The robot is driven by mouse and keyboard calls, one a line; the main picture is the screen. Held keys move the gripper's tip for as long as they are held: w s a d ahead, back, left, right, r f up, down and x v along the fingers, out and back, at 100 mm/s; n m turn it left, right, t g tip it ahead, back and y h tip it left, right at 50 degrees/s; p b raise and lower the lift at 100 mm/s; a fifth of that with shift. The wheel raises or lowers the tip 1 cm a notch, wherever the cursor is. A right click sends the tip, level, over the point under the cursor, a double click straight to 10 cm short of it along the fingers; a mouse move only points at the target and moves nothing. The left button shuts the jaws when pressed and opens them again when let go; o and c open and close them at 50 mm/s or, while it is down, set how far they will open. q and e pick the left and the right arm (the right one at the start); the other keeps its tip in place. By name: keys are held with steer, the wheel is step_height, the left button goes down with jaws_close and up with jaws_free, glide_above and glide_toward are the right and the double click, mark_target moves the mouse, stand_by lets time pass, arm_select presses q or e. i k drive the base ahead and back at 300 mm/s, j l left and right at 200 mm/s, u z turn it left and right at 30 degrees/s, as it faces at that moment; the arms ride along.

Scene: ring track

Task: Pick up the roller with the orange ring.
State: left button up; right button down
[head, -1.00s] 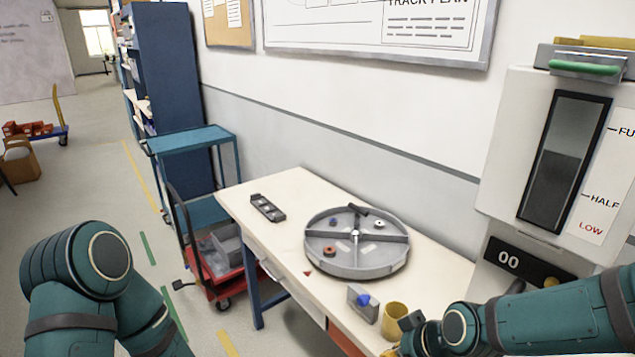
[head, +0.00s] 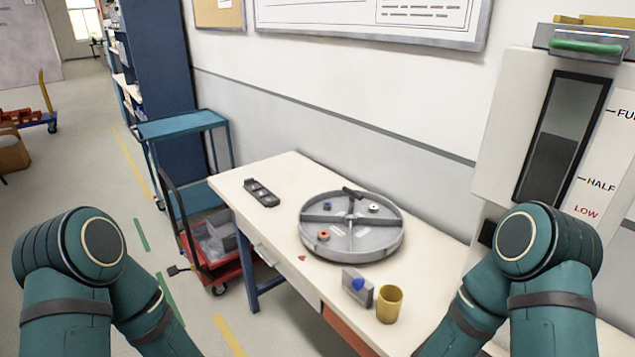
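A round grey tray (head: 312,249) with a raised rim and dividing bars stands on the cream table (head: 285,172). In its near left compartment is a small roller with an orange ring (head: 323,235). A roller with a blue ring (head: 327,205) is in the far left compartment, and a whitish one (head: 374,208) in the far right. Both my arms show only as teal links at the lower left and lower right. Neither gripper is in view.
A grey block with a blue knob (head: 357,285) and a yellow cup (head: 389,304) stand near the table's front. A dark slotted holder (head: 262,192) lies at the far left. A dispenser (head: 535,130) is at right, a blue cart (head: 182,126) at left.

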mark_target(323, 235)
steer(key=j+z, duration=0.1)
steer(key=z, duration=0.95)
steer(key=j+z, duration=0.8)
steer(key=k+j+z, duration=0.15)
steer(key=j, duration=0.4)
steer(key=j+z, duration=0.15)
steer(key=j, duration=0.4)
